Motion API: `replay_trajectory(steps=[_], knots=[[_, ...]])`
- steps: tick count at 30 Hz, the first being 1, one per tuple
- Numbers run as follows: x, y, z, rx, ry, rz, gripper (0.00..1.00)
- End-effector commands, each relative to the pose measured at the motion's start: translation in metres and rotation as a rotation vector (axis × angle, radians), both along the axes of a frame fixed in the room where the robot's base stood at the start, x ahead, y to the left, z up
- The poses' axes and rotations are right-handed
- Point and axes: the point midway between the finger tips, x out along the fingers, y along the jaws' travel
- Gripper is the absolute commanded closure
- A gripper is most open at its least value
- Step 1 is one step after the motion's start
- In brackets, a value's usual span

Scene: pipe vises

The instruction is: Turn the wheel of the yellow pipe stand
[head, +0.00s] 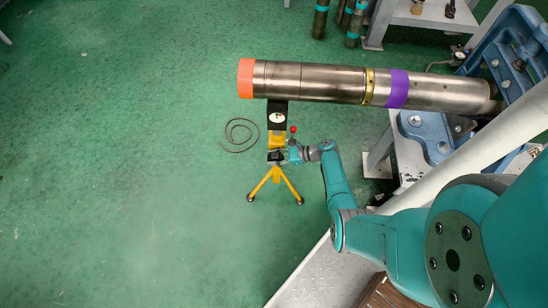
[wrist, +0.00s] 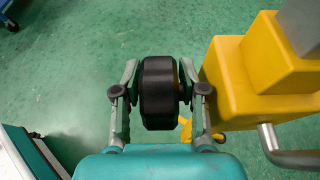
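The yellow pipe stand (head: 276,174) stands on tripod legs on the green floor, its black top under the orange-ended part of a long metal pipe (head: 310,81). In the wrist view, the stand's black wheel (wrist: 159,93) is at centre, left of its yellow block (wrist: 255,75). My gripper (wrist: 160,80) has one finger on each side of the wheel, close against it, and looks shut on it. In the head view, my gripper (head: 293,154) is at the stand's right side, just below the pipe, and the wheel is hard to make out.
A blue vise (head: 431,138) holds the pipe's right end. A red ball-ended handle (head: 293,129) sticks out beside the stand. A coiled cable (head: 239,135) lies on the floor to the left.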

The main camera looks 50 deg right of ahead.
Motion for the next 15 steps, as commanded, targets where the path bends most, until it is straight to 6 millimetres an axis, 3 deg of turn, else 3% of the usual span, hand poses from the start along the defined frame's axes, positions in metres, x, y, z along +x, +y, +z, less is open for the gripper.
replay_trajectory(steps=[7,15], knots=[[-0.011,-0.009,0.005,-0.001,0.000,-0.002,0.58],[-0.048,-0.039,0.025,-0.001,-0.001,-0.005,0.58]])
